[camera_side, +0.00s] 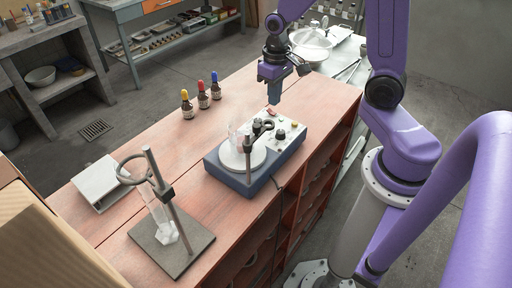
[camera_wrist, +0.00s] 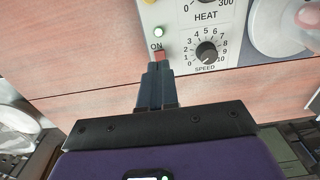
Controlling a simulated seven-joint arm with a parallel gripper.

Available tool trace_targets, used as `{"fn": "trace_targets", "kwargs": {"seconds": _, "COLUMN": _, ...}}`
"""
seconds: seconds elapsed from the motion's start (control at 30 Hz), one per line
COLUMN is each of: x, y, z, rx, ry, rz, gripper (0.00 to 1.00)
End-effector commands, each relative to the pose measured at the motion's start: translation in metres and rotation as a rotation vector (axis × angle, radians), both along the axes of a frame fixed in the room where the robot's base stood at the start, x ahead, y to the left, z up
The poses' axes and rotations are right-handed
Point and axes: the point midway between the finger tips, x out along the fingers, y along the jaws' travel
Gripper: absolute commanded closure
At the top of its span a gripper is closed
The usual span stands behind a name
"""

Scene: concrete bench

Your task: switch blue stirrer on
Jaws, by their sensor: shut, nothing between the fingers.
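The blue stirrer (camera_side: 218,172) stands on the bench, with a round white plate and a pale control panel (camera_wrist: 231,52). In the side view my gripper (camera_side: 274,101) points down at the panel's far end.
A ring stand (camera_side: 172,240) and a pale flat box (camera_side: 99,182) are at the left. The bench between is clear.

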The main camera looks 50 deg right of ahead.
Motion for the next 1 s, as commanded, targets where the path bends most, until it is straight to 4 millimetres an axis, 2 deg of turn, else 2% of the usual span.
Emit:
{"fn": "trace_targets", "kwargs": {"seconds": 0.5, "x": 0.0, "y": 0.0, "z": 0.035, "rx": 0.0, "ry": -0.003, "rz": -0.001, "gripper": 1.0}}
{"fn": "trace_targets", "kwargs": {"seconds": 1.0, "x": -0.003, "y": 0.003, "z": 0.04, "rx": 0.0, "ry": -0.001, "rz": 0.019, "gripper": 1.0}}
